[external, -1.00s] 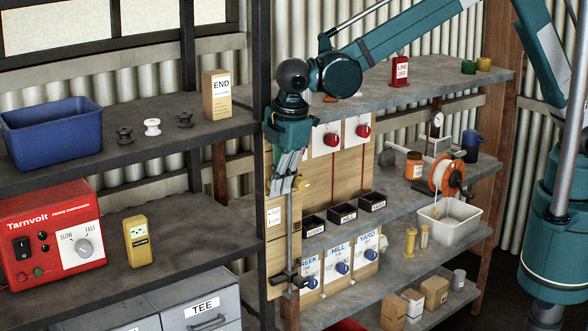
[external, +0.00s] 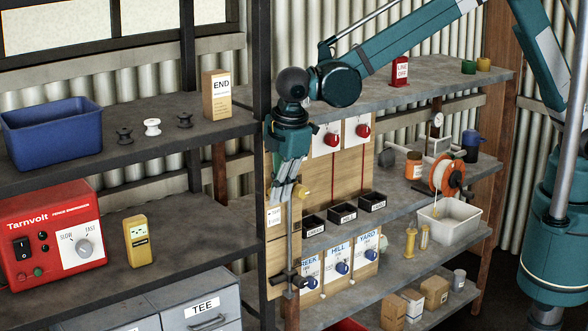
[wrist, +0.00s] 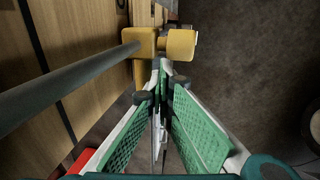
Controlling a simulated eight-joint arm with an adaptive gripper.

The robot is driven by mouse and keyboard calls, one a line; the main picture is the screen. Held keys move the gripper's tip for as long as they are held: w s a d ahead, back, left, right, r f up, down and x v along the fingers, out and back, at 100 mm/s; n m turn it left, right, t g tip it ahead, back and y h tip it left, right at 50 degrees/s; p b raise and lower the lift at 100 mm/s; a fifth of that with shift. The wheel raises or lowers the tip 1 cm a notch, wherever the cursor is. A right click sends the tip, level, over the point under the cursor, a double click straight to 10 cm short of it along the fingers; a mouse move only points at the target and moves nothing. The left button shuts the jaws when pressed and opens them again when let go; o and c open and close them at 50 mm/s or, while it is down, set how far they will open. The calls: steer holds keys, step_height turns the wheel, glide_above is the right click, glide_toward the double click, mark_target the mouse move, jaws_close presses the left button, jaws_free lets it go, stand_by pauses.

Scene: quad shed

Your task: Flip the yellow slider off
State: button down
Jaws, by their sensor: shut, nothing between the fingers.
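The yellow slider (wrist: 178,45) shows in the wrist view as a yellow block and knob on a grey rod. In the external view a small part of it (external: 304,191) shows beside my fingers, on the wooden panel. My gripper (wrist: 160,72) is shut and empty. Its fingertips are just below the yellow block in the wrist picture; I cannot tell whether they touch it. In the external view my gripper (external: 284,200) points down in front of the panel's left edge, by the vertical rod.
The wooden panel (external: 348,180) carries red knobs (external: 332,139), small black bins (external: 343,213) and blue knobs (external: 342,268) to the right of my gripper. A dark shelf post (external: 262,60) stands close on the left.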

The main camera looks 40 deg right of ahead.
steer(key=shift+w+f, duration=0.3)
steer(key=shift+w, duration=0.35)
steer(key=shift+r, duration=0.1)
steer(key=s+r+p, duration=0.1)
steer(key=s+r, duration=0.3)
steer(key=r, duration=0.9)
steer(key=shift+r, duration=0.25)
